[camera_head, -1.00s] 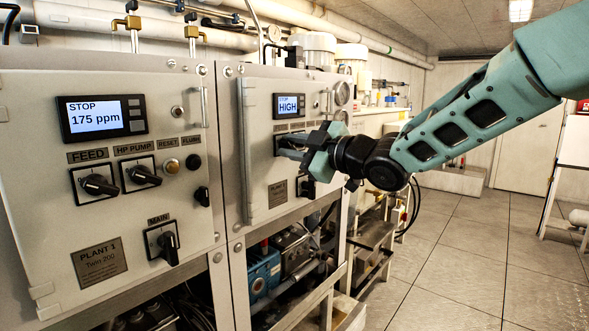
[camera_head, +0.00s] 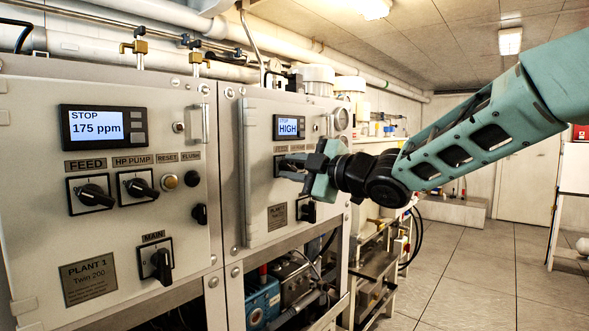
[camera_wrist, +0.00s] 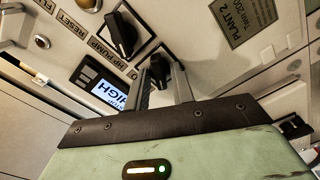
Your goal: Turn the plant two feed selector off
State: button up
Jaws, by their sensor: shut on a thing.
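The plant two feed selector (camera_wrist: 160,68) is a black knob on a square plate. In the wrist view it sits between the two fingers of my gripper (camera_wrist: 166,80), which is shut on it. Its pointer setting is hard to read there. In the head view my gripper (camera_head: 290,166) reaches the plant two panel (camera_head: 260,185) from the right, hiding most of the feed selector. The plant two display (camera_head: 289,127) reads STOP and HIGH. It also shows in the wrist view (camera_wrist: 108,94).
Beside the held knob is the plant two HP pump knob (camera_wrist: 121,35). The plant two main switch (camera_head: 307,210) lies just below my gripper. The plant one panel (camera_head: 120,215) is further left. Open floor (camera_head: 470,265) lies right.

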jog(key=o, duration=0.7)
jog(key=b+v, duration=0.2)
jog(key=v, duration=1.5)
jog(key=shift+s+d, duration=0.15)
jog(key=shift+s, duration=0.05)
